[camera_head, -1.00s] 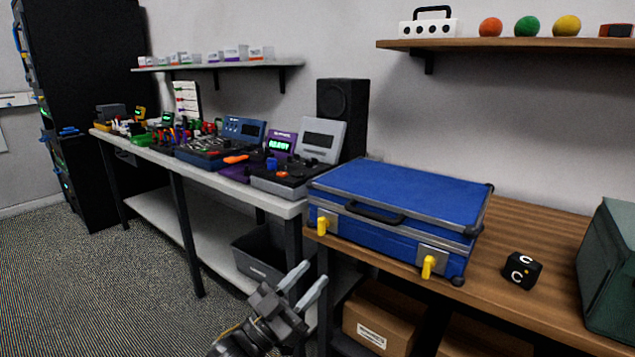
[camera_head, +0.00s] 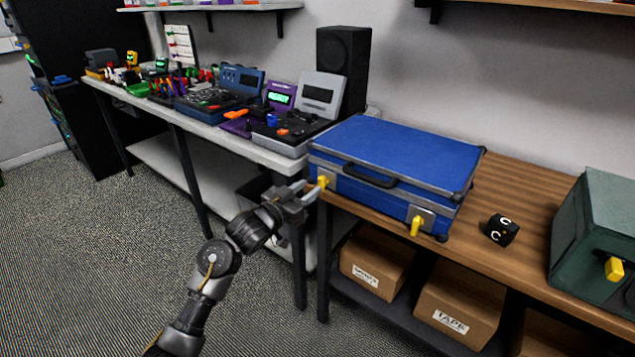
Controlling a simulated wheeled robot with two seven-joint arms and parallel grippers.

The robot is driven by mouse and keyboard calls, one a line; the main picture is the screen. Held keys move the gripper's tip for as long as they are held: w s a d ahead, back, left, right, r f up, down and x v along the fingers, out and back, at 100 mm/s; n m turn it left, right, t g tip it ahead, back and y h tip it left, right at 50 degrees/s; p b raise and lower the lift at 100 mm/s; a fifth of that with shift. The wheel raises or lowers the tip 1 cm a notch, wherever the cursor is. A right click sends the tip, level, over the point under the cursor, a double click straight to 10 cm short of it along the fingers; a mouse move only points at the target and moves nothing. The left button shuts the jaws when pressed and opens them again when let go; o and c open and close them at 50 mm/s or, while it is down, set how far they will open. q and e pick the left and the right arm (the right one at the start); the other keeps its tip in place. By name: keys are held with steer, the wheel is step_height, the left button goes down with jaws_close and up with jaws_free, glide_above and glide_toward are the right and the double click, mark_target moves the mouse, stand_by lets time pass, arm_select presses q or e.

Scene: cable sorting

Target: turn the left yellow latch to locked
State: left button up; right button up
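The blue case (camera_head: 400,150) lies shut on the wooden bench, with two yellow latches on its front. The left yellow latch (camera_head: 323,183) is at the case's left front corner, partly hidden by my gripper. The right yellow latch (camera_head: 416,227) hangs down from its grey plate. My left gripper (camera_head: 314,189) is at the left latch, its two grey fingers apart and the tips close to the yellow handle. I cannot tell whether the fingers touch it. My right gripper is out of view.
Cardboard boxes (camera_head: 458,305) sit on the shelf below. The grey-topped table (camera_head: 215,137) with devices adjoins at the left.

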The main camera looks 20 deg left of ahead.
mark_target(319, 180)
arm_select(q)
steer(key=x, duration=0.5)
jaws_close()
